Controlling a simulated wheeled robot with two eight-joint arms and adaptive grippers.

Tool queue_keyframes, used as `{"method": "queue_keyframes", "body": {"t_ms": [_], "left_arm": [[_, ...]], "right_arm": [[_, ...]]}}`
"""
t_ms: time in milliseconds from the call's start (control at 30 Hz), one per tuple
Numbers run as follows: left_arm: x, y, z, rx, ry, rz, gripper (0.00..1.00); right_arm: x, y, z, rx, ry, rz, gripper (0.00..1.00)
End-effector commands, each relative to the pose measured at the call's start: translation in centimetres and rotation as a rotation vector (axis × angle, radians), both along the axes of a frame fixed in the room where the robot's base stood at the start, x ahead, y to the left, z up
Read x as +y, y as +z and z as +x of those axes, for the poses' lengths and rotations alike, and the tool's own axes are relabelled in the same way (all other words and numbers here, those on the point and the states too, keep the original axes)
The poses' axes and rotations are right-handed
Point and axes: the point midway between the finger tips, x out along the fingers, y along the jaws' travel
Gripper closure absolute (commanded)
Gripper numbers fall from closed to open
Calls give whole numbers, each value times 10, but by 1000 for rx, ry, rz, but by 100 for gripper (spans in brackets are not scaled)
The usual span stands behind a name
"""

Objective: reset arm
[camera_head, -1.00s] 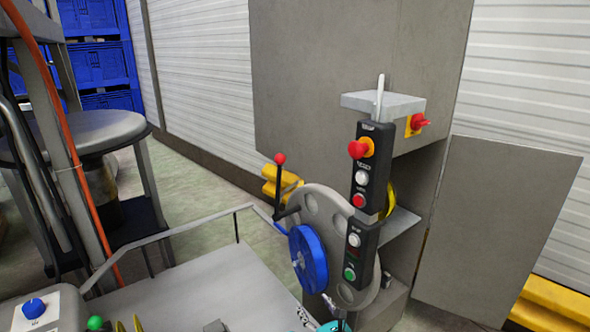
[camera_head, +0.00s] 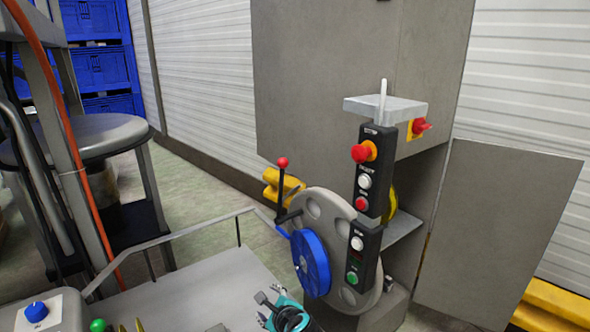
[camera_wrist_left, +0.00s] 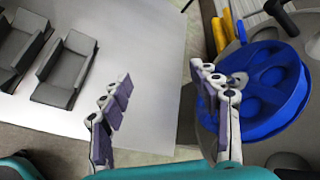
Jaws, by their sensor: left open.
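My left gripper (camera_head: 264,308) shows at the bottom of the head view, in front of and just left of the lower part of the blue wheel (camera_head: 310,262). It also shows in the left wrist view (camera_wrist_left: 160,78), with its two fingers spread apart and nothing between them. In that view the blue wheel (camera_wrist_left: 262,90) lies beyond and right of the right finger; I cannot tell whether they touch. My right gripper is in neither view.
The machine has a grey disc (camera_head: 345,230), a red-knobbed lever (camera_head: 282,180), and a black control box (camera_head: 375,180) with buttons. A grey table (camera_head: 200,290) with a side rail lies left. Grey metal parts (camera_wrist_left: 65,70) rest on it. A round stool-like top (camera_head: 95,135) stands farther left.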

Motion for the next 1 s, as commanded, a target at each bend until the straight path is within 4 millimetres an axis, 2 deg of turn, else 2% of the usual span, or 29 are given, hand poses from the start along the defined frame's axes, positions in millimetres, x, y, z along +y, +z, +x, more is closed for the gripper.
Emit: {"method": "queue_keyframes", "body": {"t_ms": [33, 100, 300, 433, 600, 700, 800, 1000], "left_arm": [[21, 10, -15, -3, 72, -109, 38], [42, 19, -36, -12, 176, -269, 38], [87, 36, -106, -52, 499, -718, 38], [103, 39, -155, -89, 728, -1001, 38], [110, 36, -211, -138, 1009, -1331, 38], [109, 33, -232, -160, 1132, -1468, 38], [107, 31, -244, -172, 1210, -1555, 38], [106, 30, -250, -180, 1254, -1604, 38]], "right_arm": [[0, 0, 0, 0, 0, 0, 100], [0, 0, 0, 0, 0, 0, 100], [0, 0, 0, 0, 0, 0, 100], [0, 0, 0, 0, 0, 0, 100], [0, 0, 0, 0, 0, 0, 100], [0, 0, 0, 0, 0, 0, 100], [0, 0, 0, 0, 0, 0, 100], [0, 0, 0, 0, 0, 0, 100]]}}
